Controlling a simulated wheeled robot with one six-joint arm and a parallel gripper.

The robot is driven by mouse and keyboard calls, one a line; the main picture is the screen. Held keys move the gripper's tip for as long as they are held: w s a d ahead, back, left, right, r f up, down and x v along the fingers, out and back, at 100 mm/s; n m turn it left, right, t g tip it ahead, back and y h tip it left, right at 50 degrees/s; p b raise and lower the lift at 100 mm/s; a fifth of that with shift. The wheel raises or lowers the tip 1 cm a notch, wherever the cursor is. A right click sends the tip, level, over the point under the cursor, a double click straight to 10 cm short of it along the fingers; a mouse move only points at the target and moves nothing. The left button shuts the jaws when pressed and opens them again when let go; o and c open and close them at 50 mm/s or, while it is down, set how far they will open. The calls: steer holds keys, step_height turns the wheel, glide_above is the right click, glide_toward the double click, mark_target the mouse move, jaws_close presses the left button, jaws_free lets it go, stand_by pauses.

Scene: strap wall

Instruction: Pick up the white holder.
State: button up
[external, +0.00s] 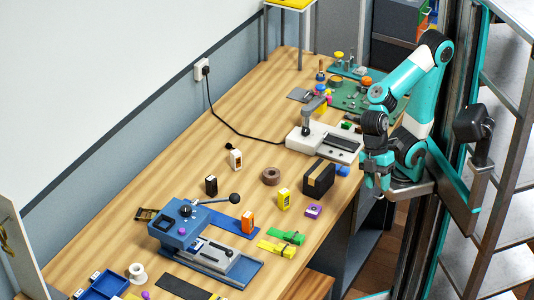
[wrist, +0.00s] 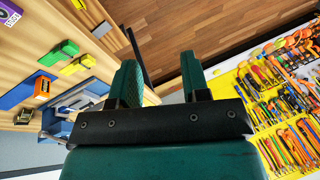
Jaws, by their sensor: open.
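A small white upright block with a dark label (external: 236,160), which looks like the white holder, stands on the wooden bench near the black cable. A white spool-shaped piece (external: 137,273) stands at the near left of the bench; I cannot tell for certain which of the two is the holder. My gripper (external: 377,184) hangs at the bench's right edge, well to the right of both. In the wrist view my gripper (wrist: 160,78) is open with nothing between its fingers. Neither white piece can be made out there.
A black box (external: 319,179), a brown tape roll (external: 271,176) and a yellow block (external: 284,200) stand between my gripper and the white block. A blue machine with a lever (external: 182,229) stands nearer. Tools hang on a yellow panel (wrist: 248,85). Bare wood lies left of the white block.

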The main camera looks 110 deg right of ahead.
steer(key=shift+o, duration=0.4)
steer(key=shift+o, duration=1.4)
